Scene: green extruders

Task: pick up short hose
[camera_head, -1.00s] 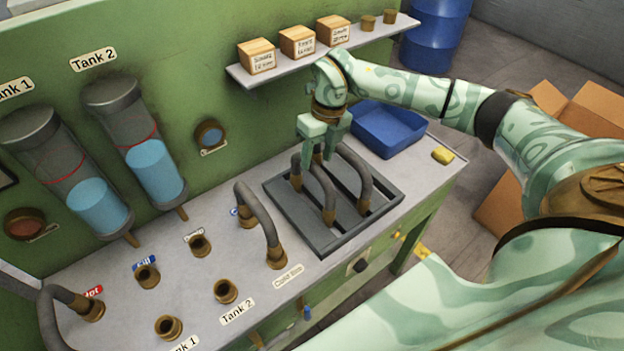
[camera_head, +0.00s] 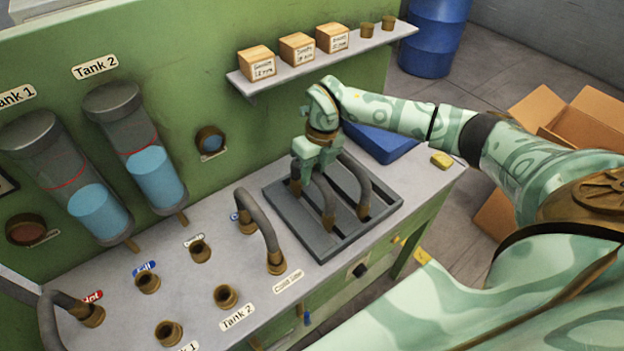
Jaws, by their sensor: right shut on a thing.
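A dark grey rack (camera_head: 290,222) with slots stands on the bench. In it are two curved grey hoses with brass ends. The short hose (camera_head: 326,190) is on the left of the rack. My right gripper (camera_head: 305,175) is down at its upper left part and shut on it. The gripper hides part of that hose's bend. The other hose (camera_head: 358,180) arches just to the right, behind the gripper. The short hose's brass ends are still low at the rack. My left gripper is not in view.
A blue bin (camera_head: 385,145) and a yellow sponge (camera_head: 441,160) lie right of the rack. Another hose (camera_head: 265,222) arches on fittings to its left. A shelf (camera_head: 350,54) with boxes hangs behind. Brass ports (camera_head: 225,296) stand on the bench's left.

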